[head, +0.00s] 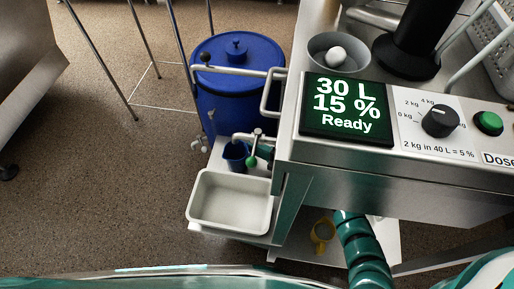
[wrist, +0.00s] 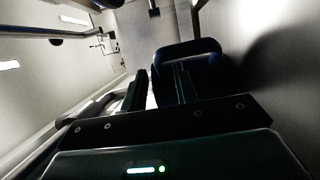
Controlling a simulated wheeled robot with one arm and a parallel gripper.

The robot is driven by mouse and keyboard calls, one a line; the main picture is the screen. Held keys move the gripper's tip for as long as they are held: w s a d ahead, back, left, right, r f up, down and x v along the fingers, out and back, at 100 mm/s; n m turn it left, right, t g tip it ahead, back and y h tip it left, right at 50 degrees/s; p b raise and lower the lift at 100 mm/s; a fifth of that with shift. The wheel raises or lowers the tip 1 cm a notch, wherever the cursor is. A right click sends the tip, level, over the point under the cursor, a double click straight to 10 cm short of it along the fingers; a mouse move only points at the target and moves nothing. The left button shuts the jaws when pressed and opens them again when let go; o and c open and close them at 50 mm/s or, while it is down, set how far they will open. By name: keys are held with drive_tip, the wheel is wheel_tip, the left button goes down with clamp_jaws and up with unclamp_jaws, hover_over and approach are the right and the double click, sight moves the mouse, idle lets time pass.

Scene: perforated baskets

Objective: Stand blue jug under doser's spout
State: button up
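A white tray (head: 230,202) sits in front of the spout. A blue lidded barrel (head: 237,85) stands behind. A yellow jug (head: 322,234) is on the low shelf beside my arm. A grey bowl (head: 325,55) with a white ball is on top.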

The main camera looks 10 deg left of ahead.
drive_tip(key=shift+r, duration=0.25)
drive_tip(key=p+v, duration=0.1)
drive_tip(key=v, duration=1)
drive_tip(key=shift+d+f, duration=0.15)
drive_tip(key=shift+s+d, duration=0.2)
drive_tip(key=shift+d, duration=0.15)
